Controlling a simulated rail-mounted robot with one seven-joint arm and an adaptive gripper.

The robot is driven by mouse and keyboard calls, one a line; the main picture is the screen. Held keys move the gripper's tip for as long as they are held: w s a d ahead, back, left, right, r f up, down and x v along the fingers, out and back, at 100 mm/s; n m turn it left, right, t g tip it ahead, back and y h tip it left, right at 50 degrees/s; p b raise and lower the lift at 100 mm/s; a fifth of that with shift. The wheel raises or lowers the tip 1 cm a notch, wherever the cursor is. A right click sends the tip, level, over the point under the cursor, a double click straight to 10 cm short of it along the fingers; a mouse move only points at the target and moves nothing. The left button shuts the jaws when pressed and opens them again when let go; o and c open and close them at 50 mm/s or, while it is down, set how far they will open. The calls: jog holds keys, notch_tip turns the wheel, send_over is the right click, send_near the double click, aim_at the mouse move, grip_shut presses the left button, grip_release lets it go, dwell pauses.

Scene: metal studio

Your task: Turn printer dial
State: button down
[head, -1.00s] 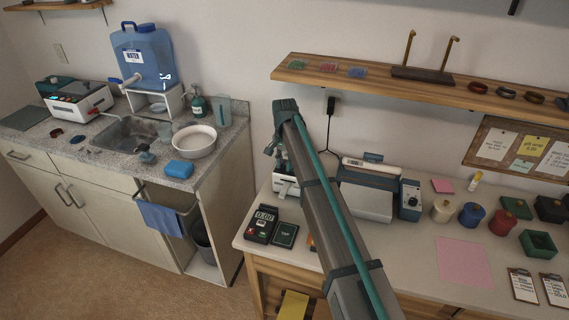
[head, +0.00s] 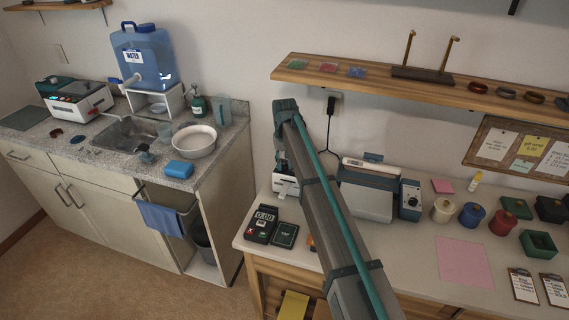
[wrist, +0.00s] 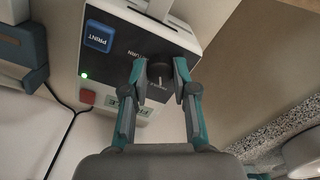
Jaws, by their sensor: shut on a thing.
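The printer (wrist: 118,45) is a white box with a dark panel in the wrist view. The fingers hide part of the panel and the dial's edges.
The workbench (head: 420,235) holds a card reader (head: 261,224) in front of the printer and a blue-grey machine (head: 367,195) to its right. A wooden shelf (head: 420,91) hangs above. A sink counter (head: 205,172) stands left. A black cable (wrist: 66,136) runs beside the printer.

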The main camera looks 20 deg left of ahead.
aim_at(285, 165)
dwell(0.3)
jog(key=c, duration=0.9)
grip_release()
notch_tip(285, 165, up, 12)
